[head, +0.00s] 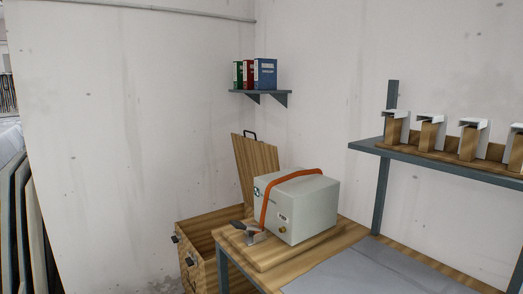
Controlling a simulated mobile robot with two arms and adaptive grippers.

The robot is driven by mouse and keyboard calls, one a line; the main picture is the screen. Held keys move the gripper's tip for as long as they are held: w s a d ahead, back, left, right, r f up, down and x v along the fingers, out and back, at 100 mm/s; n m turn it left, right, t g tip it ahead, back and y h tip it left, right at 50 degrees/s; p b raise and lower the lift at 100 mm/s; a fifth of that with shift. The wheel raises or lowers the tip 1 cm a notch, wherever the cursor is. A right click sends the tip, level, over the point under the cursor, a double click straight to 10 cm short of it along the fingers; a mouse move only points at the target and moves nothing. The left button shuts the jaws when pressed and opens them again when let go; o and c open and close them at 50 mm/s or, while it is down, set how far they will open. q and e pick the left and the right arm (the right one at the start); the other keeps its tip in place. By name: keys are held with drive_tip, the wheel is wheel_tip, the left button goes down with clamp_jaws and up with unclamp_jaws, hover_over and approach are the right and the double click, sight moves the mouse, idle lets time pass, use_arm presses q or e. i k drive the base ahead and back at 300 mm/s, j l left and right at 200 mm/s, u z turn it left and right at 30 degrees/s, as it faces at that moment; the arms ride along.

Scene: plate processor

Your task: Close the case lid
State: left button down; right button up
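A wooden case (208,262) stands at the lower middle of the head view, with dark metal latches on its left side. Its wooden lid (247,167) stands up, tilted open at the back, with a black handle on its top edge. The lower right of the lid is hidden behind a grey machine. The case's bottom is cut off by the picture edge, and little of its inside shows. Neither of my grippers is in view.
The grey machine (312,211) with an orange band sits on a wooden board on the workbench (375,268), close to the case's right. Several wooden blocks with white brackets stand on a raised shelf (437,161). Binders (265,73) stand on a wall shelf. Panels (28,215) lean at far left.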

sight(254, 158)
drive_tip(key=i+j+z, duration=0.15)
drive_tip(key=z, duration=0.25)
drive_tip(key=i+j+z, duration=0.1)
drive_tip(key=z, duration=0.3)
drive_tip(key=j+z, duration=0.3)
drive_tip(key=z, duration=0.15)
drive_tip(key=i, duration=0.05)
